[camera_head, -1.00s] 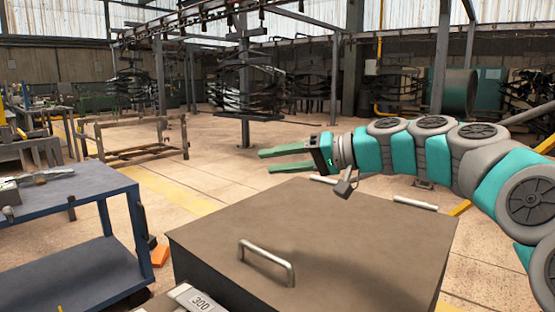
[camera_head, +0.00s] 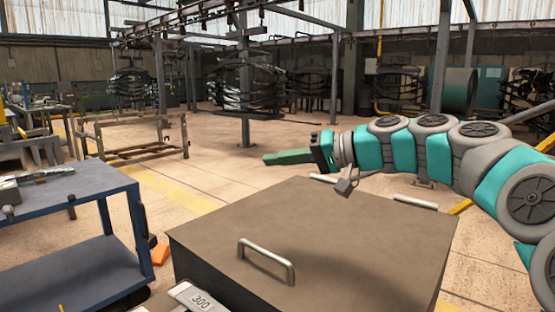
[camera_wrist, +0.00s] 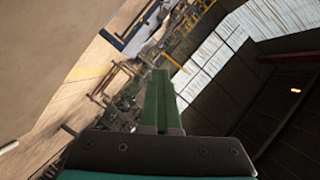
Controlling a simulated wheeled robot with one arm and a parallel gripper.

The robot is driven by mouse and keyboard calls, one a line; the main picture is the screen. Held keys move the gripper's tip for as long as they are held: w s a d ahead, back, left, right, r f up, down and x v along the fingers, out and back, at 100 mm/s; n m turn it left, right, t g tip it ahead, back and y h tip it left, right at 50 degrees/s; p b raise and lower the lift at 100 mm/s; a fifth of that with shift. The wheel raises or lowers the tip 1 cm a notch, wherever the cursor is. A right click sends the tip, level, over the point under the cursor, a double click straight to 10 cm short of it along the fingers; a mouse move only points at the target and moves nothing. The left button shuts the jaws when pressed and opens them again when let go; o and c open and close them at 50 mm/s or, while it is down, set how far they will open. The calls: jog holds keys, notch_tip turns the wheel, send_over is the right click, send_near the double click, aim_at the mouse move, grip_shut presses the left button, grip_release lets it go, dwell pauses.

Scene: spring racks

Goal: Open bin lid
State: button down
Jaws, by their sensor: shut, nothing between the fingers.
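The bin is a large brown-grey box in the head view. Its flat lid (camera_head: 330,235) is shut and has a metal bar handle (camera_head: 266,260) near its front left edge. My gripper (camera_head: 278,157) is above and beyond the far edge of the lid, pointing left. Its green fingers are together with nothing between them, and it is apart from the lid and the handle. In the wrist view the shut fingers (camera_wrist: 157,100) point up the picture, and part of a plain brown surface shows at the upper left.
A blue two-level cart (camera_head: 75,190) stands to the left of the bin. A small orange object (camera_head: 160,255) lies on the floor between them. A grey device marked 300 (camera_head: 192,298) is at the bin's front left. A metal frame (camera_head: 135,138) stands farther back. Open floor lies beyond the bin.

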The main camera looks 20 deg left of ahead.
dwell(0.8)
jog(key=c, duration=0.8)
grip_release()
jog(key=shift+c, duration=0.2)
jog(key=shift+d, duration=0.1)
jog(key=b+v, duration=0.1)
jog(key=v, duration=0.6)
jog(key=shift+d, duration=0.3)
